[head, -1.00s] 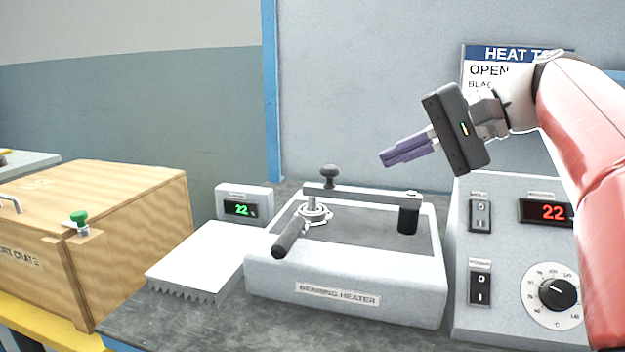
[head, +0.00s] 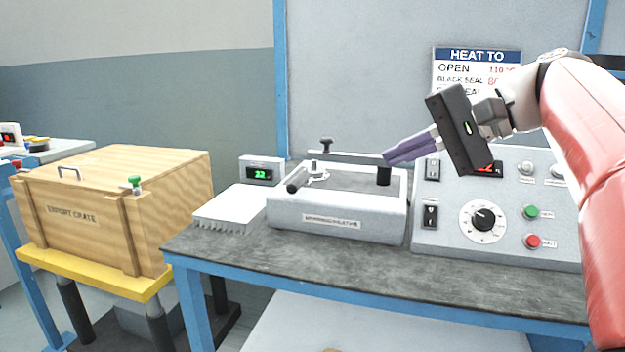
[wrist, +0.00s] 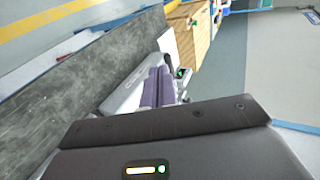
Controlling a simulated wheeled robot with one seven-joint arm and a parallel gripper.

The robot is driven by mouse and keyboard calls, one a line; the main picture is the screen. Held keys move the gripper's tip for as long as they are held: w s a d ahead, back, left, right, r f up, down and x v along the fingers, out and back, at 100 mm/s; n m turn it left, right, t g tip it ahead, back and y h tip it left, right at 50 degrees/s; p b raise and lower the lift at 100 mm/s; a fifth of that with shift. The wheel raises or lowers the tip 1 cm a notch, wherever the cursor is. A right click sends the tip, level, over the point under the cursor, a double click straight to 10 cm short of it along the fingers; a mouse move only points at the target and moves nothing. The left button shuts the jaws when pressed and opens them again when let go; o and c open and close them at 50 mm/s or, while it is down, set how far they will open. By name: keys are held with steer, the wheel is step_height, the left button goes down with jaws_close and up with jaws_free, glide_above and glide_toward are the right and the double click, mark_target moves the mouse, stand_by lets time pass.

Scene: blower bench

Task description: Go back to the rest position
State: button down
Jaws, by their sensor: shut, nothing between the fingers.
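My gripper (head: 388,158) is at the end of my red arm at the right of the head view. Its purple fingers are shut with nothing between them and point left, in front of the wall and overlapping the back right of the bearing heater (head: 290,212) in the picture. The fingers also show together in the wrist view (wrist: 158,87). The gripper body hides part of the control panel's red display and part of the wall sign.
The bearing heater stands on the grey bench (head: 350,265). A wooden export crate (head: 90,215) stands on a yellow-edged stand (head: 95,275) to the left. A sign (head: 470,70) hangs behind.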

steer(key=s+d+f+n+h, duration=0.1)
steer(key=s+f+h, duration=0.2)
steer(key=s+f, duration=0.3)
steer(key=s+f+n+h, duration=0.1)
steer(key=s+f+h, duration=0.3)
steer(key=f, duration=1)
steer(key=s+d+f+n+t+h, duration=0.1)
steer(key=s+f+n+h, duration=0.1)
steer(key=s+f+h, duration=0.2)
steer(key=s+f, duration=0.3)
steer(key=f, duration=0.3)
steer(key=shift+s+d+f, duration=0.3)
